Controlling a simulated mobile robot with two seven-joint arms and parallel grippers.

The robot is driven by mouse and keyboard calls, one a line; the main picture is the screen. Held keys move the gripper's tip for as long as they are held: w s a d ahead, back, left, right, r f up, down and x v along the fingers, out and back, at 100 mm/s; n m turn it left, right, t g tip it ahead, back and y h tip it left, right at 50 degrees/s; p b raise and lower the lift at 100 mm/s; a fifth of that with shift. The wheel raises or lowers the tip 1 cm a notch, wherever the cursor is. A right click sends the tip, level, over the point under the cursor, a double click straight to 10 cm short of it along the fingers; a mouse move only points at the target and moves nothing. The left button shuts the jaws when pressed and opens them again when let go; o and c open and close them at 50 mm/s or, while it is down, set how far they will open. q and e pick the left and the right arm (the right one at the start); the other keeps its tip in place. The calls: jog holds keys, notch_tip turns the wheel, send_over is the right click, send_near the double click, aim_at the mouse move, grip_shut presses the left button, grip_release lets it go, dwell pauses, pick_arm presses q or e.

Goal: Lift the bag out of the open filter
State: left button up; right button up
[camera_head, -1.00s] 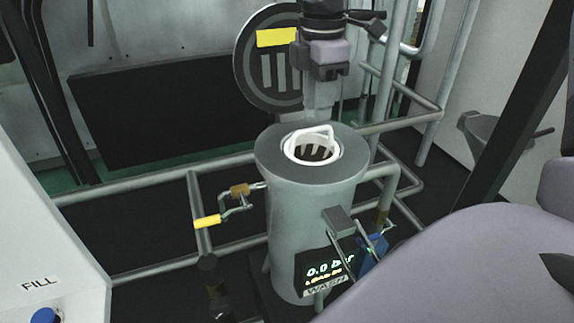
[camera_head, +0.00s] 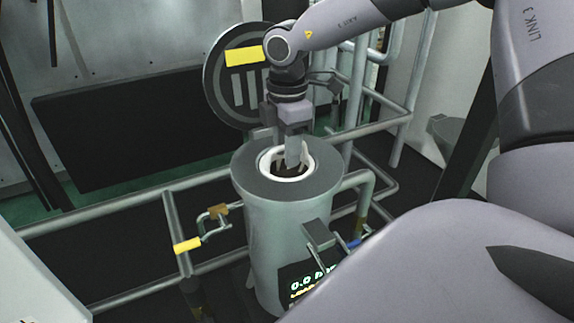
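The filter (camera_head: 270,222) is an upright grey cylinder in the middle of the head view, open at the top. The bag's white rim (camera_head: 287,179) sits inside the opening, with the dark slotted interior partly visible. My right gripper (camera_head: 293,160) points down from above, with its fingertip at the mouth of the bag. It hides part of the white handle. One finger shows clearly; I cannot tell the gap between the fingers or whether they touch the handle. My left gripper is not in view.
The round lid (camera_head: 222,82) with a yellow label stands swung open behind the filter. Pipe rails (camera_head: 115,203) run around it, with a yellow-handled valve (camera_head: 188,245) at left. A display (camera_head: 300,283) is on the filter's front. My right arm fills the right side.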

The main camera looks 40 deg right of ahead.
grip_shut()
jog(key=shift+r, duration=0.1)
